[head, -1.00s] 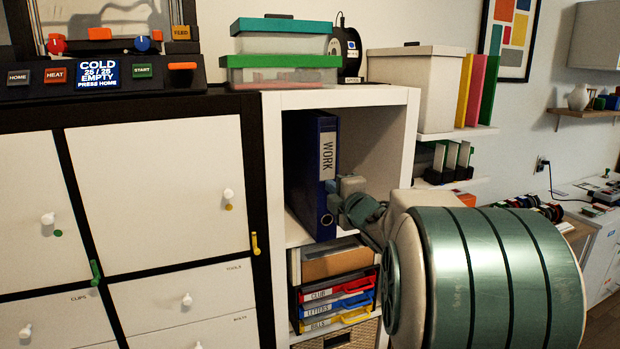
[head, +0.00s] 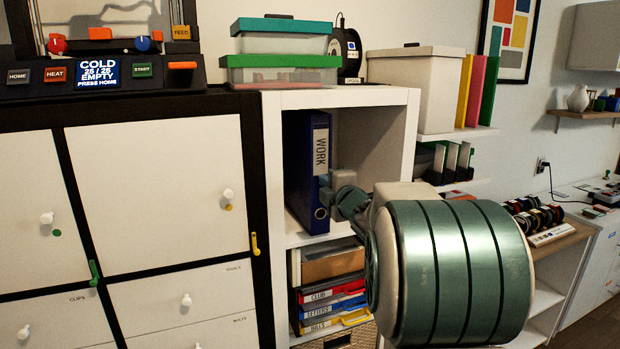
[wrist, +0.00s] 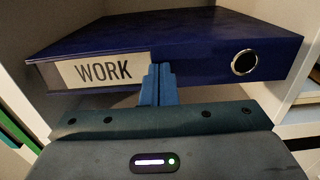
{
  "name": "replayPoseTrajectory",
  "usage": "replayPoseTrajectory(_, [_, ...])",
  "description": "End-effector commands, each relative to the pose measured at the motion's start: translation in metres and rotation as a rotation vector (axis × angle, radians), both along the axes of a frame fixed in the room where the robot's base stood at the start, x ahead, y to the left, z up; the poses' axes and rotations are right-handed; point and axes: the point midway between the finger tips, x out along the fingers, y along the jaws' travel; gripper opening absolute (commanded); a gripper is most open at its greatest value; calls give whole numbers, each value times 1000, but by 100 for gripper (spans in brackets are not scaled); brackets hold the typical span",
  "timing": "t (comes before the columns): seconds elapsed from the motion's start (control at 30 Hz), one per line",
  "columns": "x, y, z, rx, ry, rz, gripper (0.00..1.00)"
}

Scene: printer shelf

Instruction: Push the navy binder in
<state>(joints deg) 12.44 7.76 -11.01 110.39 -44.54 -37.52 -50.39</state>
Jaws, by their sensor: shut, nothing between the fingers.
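The navy binder (head: 306,185) stands upright in the open cubby of the white shelf (head: 403,150), against its left wall. Its spine, with a WORK label and a finger ring, faces me. In the wrist view the binder (wrist: 205,60) shows turned on its side, spine toward my gripper. My gripper (wrist: 158,82) is shut and empty, its blue fingertips at the spine beside the label and seemingly touching it. In the head view my gripper (head: 330,193) is at the spine's lower half, and its fingertips are partly hard to make out.
Below the cubby are trays labelled CLUB, LETTERS and BILLS (head: 330,300). Boxes with teal and green lids (head: 283,62) sit on top of the shelf. The cubby is empty right of the binder. Drawers and doors (head: 160,195) stand at left.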

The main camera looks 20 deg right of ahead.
Motion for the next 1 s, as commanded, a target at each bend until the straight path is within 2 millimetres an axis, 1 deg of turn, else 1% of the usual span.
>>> replayPoseTrajectory(0.1, [3, 0, 0, 0, 0, 0, 0])
replayPoseTrajectory(0.27, [-3, 0, 0, 0, -1, 0, 0])
replayPoseTrajectory(1.0, [-64, -3, 0, -1, -1, -1, 0])
